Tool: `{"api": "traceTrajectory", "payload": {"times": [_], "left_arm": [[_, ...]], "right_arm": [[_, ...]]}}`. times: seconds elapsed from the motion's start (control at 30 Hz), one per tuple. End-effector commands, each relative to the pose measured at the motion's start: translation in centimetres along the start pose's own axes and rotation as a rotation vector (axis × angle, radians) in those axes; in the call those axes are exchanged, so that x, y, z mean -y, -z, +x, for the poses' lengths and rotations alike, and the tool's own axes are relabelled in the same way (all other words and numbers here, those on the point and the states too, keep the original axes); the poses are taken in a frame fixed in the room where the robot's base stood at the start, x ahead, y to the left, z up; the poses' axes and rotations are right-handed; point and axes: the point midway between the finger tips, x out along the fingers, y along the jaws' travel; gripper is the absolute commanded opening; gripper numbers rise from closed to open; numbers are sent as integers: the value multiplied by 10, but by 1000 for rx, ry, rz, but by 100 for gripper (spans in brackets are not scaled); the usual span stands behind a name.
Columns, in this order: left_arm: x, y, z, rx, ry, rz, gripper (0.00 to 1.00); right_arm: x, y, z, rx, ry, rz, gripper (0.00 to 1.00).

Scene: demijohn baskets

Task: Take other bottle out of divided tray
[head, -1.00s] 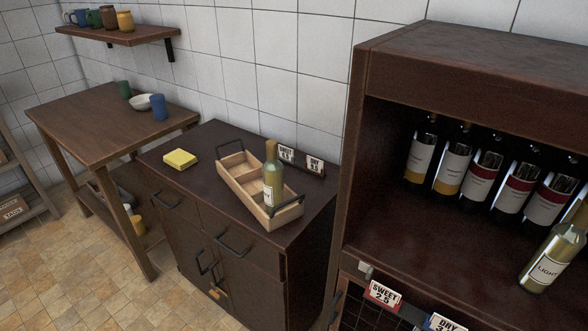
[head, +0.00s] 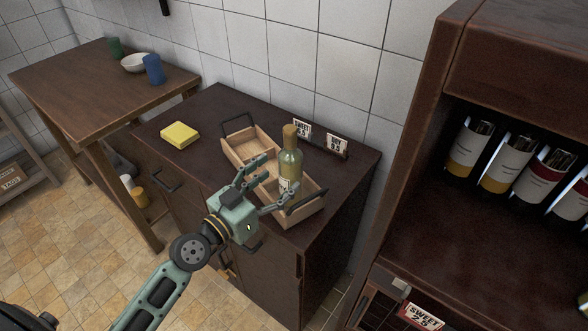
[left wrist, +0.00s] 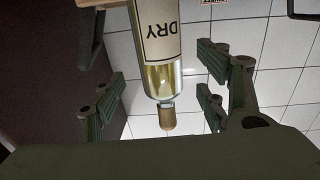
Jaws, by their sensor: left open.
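One bottle (head: 290,165) of pale yellow glass with a tan stopper stands upright in the wooden divided tray (head: 243,148) on the dark cabinet. In the left wrist view the bottle (left wrist: 157,40) appears upside down and its label reads DRY. My left gripper (head: 268,184) is open at the near side of the bottle. Its fingers stand on either side of the bottle in the wrist view, with gaps to the glass. The gripper hides part of the tray's near side and the bottle's lower part. My right gripper is not in view.
Two small signs, SWEET (head: 302,129) and DRY (head: 337,144), stand behind the tray. A yellow block (head: 180,135) lies left on the cabinet top (head: 195,105). A shelf unit (head: 440,150) with several bottles stands at the right.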

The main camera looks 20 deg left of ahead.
Motion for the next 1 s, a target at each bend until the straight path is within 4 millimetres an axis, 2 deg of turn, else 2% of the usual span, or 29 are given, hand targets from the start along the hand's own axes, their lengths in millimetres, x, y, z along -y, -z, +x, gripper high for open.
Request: {"api": "traceTrajectory", "payload": {"times": [0.4, 0.7, 1.0], "left_arm": [[1, -4, 52, 0, 0, -1, 67], [1, -7, 57, 2, 0, 1, 67], [1, -7, 57, 2, 0, 1, 42]], "right_arm": [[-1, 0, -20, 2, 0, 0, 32], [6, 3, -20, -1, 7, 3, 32], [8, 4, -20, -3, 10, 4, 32]]}}
